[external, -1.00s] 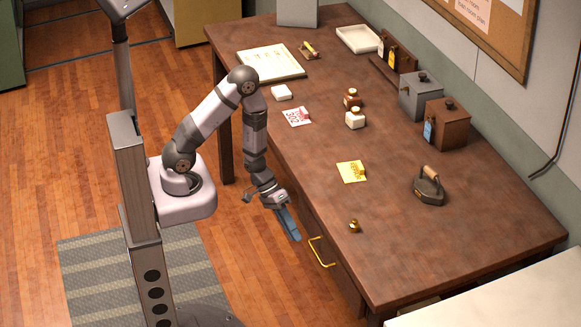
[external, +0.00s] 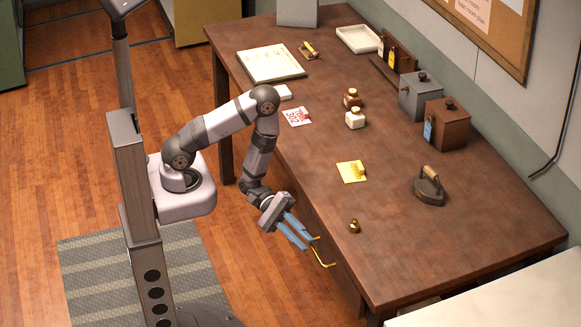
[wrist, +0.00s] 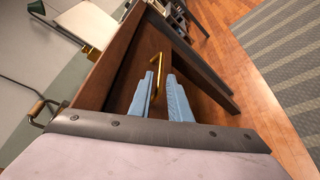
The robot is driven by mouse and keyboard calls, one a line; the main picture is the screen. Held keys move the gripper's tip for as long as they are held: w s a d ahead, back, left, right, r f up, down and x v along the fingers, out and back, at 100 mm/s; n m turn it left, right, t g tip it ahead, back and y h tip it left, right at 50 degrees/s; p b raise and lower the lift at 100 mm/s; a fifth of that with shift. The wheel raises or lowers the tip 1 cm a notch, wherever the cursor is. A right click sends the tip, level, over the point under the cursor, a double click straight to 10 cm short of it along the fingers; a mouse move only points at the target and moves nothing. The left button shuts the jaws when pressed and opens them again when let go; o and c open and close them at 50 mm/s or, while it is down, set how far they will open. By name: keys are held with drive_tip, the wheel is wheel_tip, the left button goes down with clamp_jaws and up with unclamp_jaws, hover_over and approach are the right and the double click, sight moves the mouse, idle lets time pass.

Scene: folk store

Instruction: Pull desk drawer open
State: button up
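The brown wooden desk (external: 300,90) has a drawer with a brass bar handle (external: 328,263) on its near side. The drawer front (wrist: 148,48) looks flush with the desk in the wrist view. My gripper (external: 309,243) is at the handle, its blue fingers pointing toward the drawer. In the wrist view the fingers (wrist: 161,80) are apart, with the brass handle (wrist: 157,73) lying between their tips. I cannot tell whether either finger touches the handle. Part of the handle is hidden behind the fingers in the external view.
On the desktop are a small brass weight (external: 354,226), a flat iron (external: 428,186), a yellow card (external: 350,171), jars (external: 355,119) and boxes (external: 446,124). The floor (external: 265,285) in front of the drawer is clear, with a striped rug (external: 85,265) nearby.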

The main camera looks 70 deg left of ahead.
sight(316, 252)
drive_tip(key=shift+p+x, duration=0.3)
drive_tip(key=shift+x, duration=3.1)
drive_tip(key=shift+c, duration=0.3)
drive_tip(key=shift+s, duration=0.1)
clamp_jaws()
